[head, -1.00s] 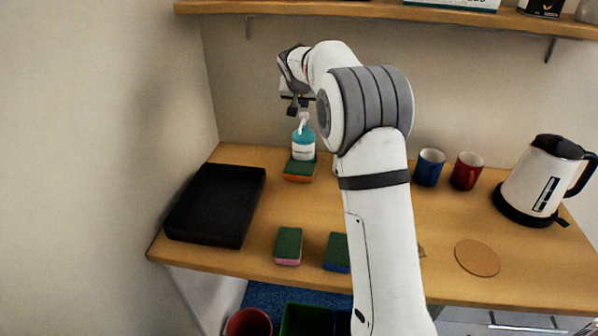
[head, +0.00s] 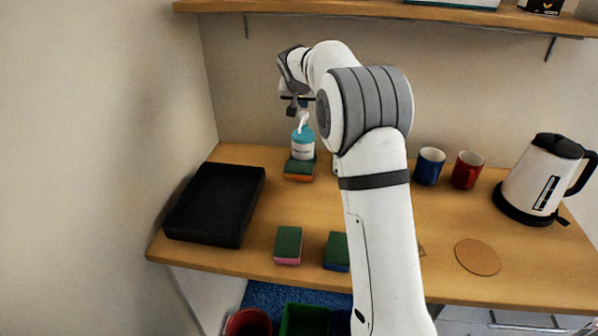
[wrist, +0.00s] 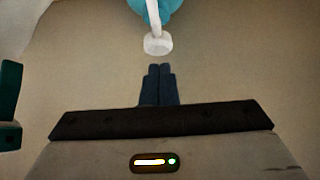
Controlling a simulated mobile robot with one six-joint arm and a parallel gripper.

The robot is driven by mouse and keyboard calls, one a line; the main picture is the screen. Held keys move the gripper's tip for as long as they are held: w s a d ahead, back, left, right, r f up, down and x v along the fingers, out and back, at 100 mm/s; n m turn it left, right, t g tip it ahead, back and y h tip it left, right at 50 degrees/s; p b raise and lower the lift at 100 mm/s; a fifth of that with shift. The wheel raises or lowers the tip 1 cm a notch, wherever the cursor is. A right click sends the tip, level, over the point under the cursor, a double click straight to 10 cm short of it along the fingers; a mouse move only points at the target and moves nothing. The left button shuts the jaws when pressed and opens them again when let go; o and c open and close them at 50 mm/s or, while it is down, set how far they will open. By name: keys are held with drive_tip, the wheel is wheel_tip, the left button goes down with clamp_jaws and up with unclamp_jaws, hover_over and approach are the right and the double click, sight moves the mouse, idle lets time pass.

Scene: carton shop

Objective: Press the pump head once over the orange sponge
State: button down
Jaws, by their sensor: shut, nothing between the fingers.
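The pump bottle (head: 303,150) is teal with a white label and stands upright at the back of the counter. Its white pump head (head: 302,121) shows at the top, and its spout end (wrist: 158,44) shows in the wrist view. The orange sponge (head: 298,178), with a green top, lies directly in front of the bottle. My gripper (head: 291,112) is just above and slightly left of the pump head in the head view. Its fingers (wrist: 160,68) are together and empty, close to the spout end in the wrist view. Whether they touch the pump is unclear.
A black tray (head: 213,205) lies at left. Pink-based (head: 288,246) and blue-based (head: 336,252) sponges lie near the front edge. Blue mug (head: 429,167), red mug (head: 466,171), kettle (head: 535,180) and round coaster (head: 478,257) are at right. A shelf (head: 390,10) runs above.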

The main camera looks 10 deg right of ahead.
drive_tip(key=shift+f+b, duration=1)
drive_tip(key=shift+f, duration=0.4)
drive_tip(key=shift+r+p, duration=1.55)
drive_tip(key=shift+r, duration=0.95)
